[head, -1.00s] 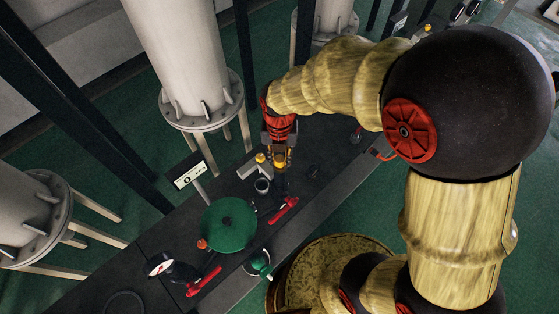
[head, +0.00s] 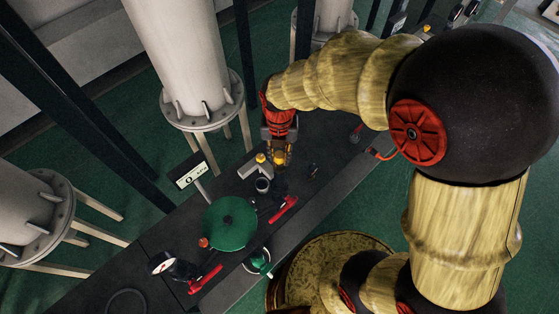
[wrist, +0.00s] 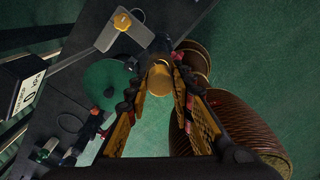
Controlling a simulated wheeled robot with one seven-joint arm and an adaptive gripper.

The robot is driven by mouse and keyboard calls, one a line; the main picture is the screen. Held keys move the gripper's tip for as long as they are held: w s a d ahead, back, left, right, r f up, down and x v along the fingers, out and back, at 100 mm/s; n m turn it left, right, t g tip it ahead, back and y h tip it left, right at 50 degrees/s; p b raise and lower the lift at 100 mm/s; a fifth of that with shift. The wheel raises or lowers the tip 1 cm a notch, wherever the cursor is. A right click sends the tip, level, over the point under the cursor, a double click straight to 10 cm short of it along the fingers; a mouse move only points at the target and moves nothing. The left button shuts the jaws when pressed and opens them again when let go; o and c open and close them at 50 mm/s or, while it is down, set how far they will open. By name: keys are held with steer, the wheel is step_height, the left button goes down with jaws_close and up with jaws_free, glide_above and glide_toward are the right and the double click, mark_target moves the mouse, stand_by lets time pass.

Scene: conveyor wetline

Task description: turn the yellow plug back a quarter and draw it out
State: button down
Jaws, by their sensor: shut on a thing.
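My gripper (head: 282,158) points down over the dark bench and is shut on the yellow plug. In the wrist view the yellow plug (wrist: 158,80) shows as a short round yellow end between the two fingers, with a dark round part (wrist: 160,46) just beyond it. The fingers hide much of the plug in the head view. I cannot tell whether the plug is still seated in the dark part below it.
A second yellow knob (head: 260,158) sits on a grey block (head: 247,168) just left of my gripper. A green round wheel (head: 230,222), red-handled levers (head: 284,209), a gauge (head: 162,264) and a sign (head: 188,172) stand nearby.

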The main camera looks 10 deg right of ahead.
steer(key=shift+r, duration=0.1)
steer(key=shift+r+p, duration=1.7)
steer(key=shift+r, duration=0.7)
